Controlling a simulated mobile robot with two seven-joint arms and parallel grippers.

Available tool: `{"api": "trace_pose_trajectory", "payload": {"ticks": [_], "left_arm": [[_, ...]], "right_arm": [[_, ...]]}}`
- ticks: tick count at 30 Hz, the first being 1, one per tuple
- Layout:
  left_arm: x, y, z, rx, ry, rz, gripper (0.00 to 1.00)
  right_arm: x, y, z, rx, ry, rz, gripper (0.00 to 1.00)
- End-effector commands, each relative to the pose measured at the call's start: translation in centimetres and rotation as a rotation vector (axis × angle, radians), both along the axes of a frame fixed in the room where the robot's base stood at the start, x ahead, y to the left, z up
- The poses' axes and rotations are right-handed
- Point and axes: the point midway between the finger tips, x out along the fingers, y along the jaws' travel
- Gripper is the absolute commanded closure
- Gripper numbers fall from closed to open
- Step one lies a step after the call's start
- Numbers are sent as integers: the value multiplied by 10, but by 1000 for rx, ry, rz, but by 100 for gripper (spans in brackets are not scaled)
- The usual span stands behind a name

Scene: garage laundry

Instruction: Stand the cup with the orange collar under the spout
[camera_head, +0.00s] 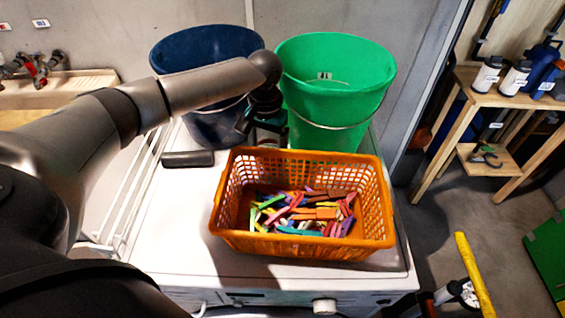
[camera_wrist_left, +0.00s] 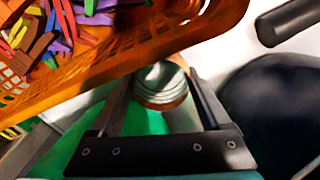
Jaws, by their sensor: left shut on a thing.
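My left gripper (camera_head: 266,130) reaches down behind the orange basket, between the blue and green buckets. In the left wrist view, its two fingers (camera_wrist_left: 160,92) are shut on a round, pale grey cup (camera_wrist_left: 160,76) with a brownish-orange band at its lower edge. In the head view the cup is mostly hidden by the basket and gripper. I cannot tell whether it touches the white top. Taps with red handles (camera_head: 41,72) are on the wall at the far left; I cannot make out a spout clearly. My right gripper is not in view.
The orange basket (camera_head: 300,243) of coloured pieces stands on the white machine top (camera_head: 180,215). Close behind are the blue bucket (camera_head: 195,50) and green bucket (camera_head: 335,95). A dark cylinder (camera_head: 188,159) lies left of the basket. The top's left front is clear.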

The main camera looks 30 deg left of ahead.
Motion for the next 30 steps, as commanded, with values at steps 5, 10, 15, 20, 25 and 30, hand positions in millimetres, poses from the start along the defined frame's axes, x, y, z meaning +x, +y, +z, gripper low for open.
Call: {"api": "trace_pose_trajectory", "payload": {"ticks": [5,10,15,20,25,30], "left_arm": [[0,-17,-2,-2,-2,-5,72],[-2,-42,-5,1,0,-2,72],[-2,-40,-15,2,0,0,72],[-2,-40,-14,1,-1,0,72],[-2,-40,-16,0,-1,-1,18],[-2,-40,-16,0,-1,-1,0]], "right_arm": [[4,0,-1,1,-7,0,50],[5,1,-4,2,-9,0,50],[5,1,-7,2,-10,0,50],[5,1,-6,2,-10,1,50],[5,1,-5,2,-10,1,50],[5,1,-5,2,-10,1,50]]}}
